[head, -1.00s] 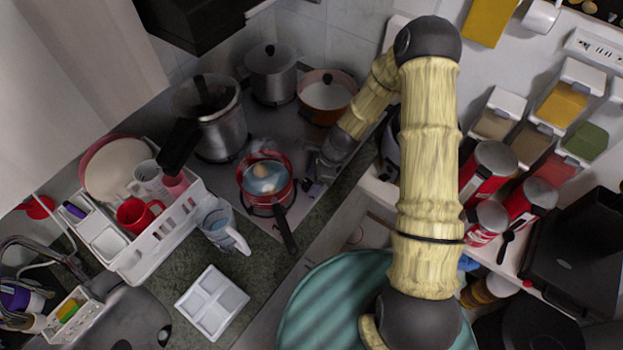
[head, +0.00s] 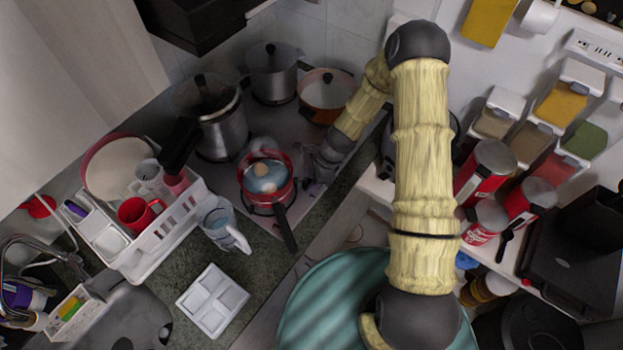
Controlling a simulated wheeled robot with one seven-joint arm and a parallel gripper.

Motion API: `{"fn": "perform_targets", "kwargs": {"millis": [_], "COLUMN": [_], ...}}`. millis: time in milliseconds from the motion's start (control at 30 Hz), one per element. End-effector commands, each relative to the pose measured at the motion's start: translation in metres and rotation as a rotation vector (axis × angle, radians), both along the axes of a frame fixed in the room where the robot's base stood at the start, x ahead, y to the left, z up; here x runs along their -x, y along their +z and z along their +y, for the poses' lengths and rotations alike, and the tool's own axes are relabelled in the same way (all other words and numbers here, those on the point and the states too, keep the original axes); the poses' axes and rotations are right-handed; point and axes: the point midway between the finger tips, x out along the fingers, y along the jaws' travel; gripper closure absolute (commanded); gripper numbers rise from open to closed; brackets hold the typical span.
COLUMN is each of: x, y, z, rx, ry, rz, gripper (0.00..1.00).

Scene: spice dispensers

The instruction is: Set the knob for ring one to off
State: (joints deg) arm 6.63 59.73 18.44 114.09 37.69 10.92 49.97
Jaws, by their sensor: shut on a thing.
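My gripper (head: 313,181) is low at the right front edge of the stove, just right of the red pot. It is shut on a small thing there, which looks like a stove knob. The gripper and wrist cover most of that knob, so its setting and which ring it serves cannot be read.
A red pot (head: 256,191) with a dark handle stands close left of my gripper. An orange pot (head: 316,118), a steel pot (head: 271,85) and a tall pot (head: 222,132) stand behind. A glass pitcher (head: 217,229) and white dish rack (head: 160,243) are left.

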Motion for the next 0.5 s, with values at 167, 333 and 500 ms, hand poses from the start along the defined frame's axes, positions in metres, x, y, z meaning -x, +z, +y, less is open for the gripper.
{"fn": "perform_targets", "kwargs": {"millis": [167, 333, 500], "x": [-0.0015, -0.0016, -0.0013], "y": [0.0006, 0.0007, 0.0006], "z": [-0.0002, -0.0001, -0.0001], "rx": [0.001, 0.001, 0.001], "ry": [0.037, 0.037, 0.037], "rz": [-0.002, -0.003, -0.002], "gripper": [0.87, 0.87, 0.43]}}
